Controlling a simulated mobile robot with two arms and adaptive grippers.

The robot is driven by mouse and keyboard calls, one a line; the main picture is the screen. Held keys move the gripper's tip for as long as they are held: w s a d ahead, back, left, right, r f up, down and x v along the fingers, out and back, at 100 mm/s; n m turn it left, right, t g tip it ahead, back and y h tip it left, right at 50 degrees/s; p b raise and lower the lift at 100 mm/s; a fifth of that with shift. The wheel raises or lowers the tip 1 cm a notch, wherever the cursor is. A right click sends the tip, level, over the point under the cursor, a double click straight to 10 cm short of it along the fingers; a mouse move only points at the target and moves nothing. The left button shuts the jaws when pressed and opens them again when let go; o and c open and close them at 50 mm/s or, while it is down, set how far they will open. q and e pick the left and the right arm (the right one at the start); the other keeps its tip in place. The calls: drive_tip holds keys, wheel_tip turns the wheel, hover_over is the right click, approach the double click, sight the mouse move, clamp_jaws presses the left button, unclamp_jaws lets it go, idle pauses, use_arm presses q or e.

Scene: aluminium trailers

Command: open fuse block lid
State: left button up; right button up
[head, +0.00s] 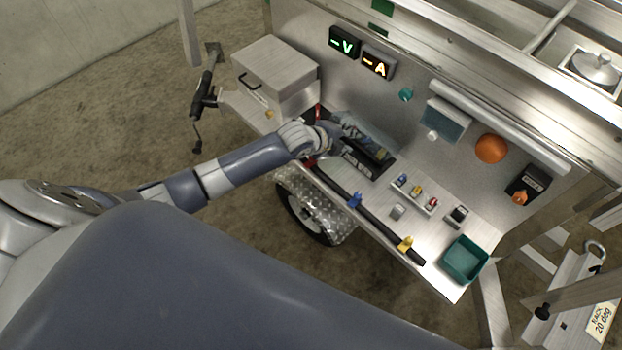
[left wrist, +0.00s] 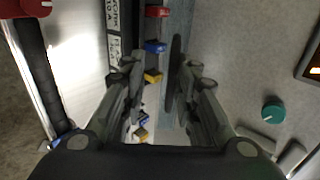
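The fuse block (head: 362,164) is a dark box with a printed label on the bench, against the back panel. Its clear bluish lid (head: 372,130) shows along its back side; I cannot tell its exact angle. My left gripper (head: 338,143) is at the block's left end, partly hidden by my own wrist. In the left wrist view the gripper (left wrist: 155,75) has its two fingers apart, with red, blue and yellow fuses (left wrist: 153,47) seen beyond and between them. The right finger is close to the clear lid (left wrist: 184,22); contact cannot be told. My right gripper is not in view.
A grey metal box (head: 275,70) stands left of the block. A black rail with blue and yellow clips (head: 405,244) runs along the front edge. Small fuses (head: 416,191) and a teal tray (head: 465,260) lie to the right. Lit V and A displays (head: 345,43) are above.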

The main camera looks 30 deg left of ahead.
use_arm(q)
drive_tip(key=shift+s+a+f+t+h+b, duration=0.1)
drive_tip(key=shift+s+f+t+h+b, duration=0.2)
drive_tip(key=shift+f+t+b, duration=1.55)
drive_tip(key=shift+s+a+f+g+h+b, duration=0.2)
drive_tip(key=shift+f+b, duration=0.8)
drive_tip(key=shift+b, duration=2.25)
drive_tip(key=shift+s+d+f+t+h+b, duration=0.1)
drive_tip(key=shift+s+f+t+h+b, duration=0.25)
drive_tip(key=shift+f+t+b, duration=1.5)
drive_tip(key=s+a+n+g, duration=0.1)
drive_tip(key=s+a+g, duration=0.1)
drive_tip(key=s+a, duration=0.3)
drive_tip(key=shift+s+r+b, duration=0.35)
drive_tip(key=shift+s+r, duration=0.1)
drive_tip(key=shift+s, duration=1.9)
drive_tip(key=shift+y, duration=0.25)
